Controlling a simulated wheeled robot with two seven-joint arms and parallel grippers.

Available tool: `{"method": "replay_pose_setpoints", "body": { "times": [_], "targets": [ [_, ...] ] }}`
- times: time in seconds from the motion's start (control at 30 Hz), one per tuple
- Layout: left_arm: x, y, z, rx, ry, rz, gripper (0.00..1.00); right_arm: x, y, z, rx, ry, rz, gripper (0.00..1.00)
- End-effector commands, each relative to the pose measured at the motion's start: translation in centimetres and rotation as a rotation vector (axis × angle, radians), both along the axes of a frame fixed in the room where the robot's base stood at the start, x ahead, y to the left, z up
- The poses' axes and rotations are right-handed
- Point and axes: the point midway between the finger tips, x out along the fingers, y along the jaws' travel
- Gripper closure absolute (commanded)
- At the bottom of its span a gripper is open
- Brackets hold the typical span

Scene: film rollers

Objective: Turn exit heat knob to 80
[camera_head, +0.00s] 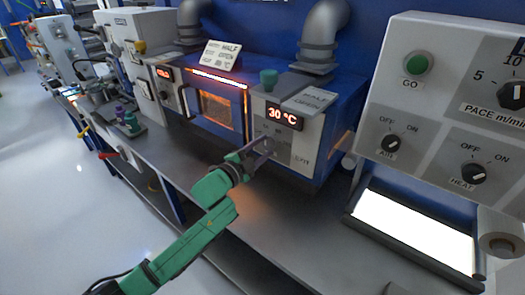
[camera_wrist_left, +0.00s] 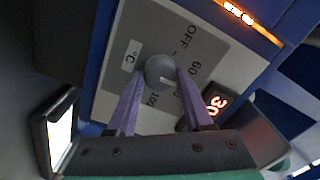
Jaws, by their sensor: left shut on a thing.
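The exit heat knob (camera_wrist_left: 159,68) is a round grey dial on a light grey panel marked OFF, 60, 100 and °C in the left wrist view. My left gripper (camera_wrist_left: 157,80) has its two fingers on either side of the knob and is shut on it. In the head view my left gripper (camera_head: 264,147) reaches the exit panel (camera_head: 304,148) from the left and mostly hides the knob. The red display (camera_head: 285,118) above it reads 30 °C; part of it shows in the left wrist view (camera_wrist_left: 217,103). My right gripper is not in view.
A glowing oven window (camera_head: 216,110) is left of the exit panel. A control box (camera_head: 445,100) with a GO button and a bright lit panel (camera_head: 415,230) are at right. The grey bench front is clear.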

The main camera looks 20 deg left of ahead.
Motion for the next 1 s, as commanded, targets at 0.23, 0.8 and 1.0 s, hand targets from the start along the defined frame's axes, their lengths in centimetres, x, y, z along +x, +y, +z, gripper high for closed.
{"method": "replay_pose_setpoints", "body": {
  "times": [0.23,0.8,1.0],
  "targets": [
    [0.0,0.0,-0.2,0.209,-0.084,-0.001,1.0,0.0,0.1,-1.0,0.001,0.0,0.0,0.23],
    [0.0,0.0,-0.1,0.476,-0.188,0.0,1.0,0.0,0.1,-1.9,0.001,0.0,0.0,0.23],
    [0.0,0.0,-0.1,0.489,-0.193,0.0,1.0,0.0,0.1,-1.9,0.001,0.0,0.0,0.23]
  ]
}}
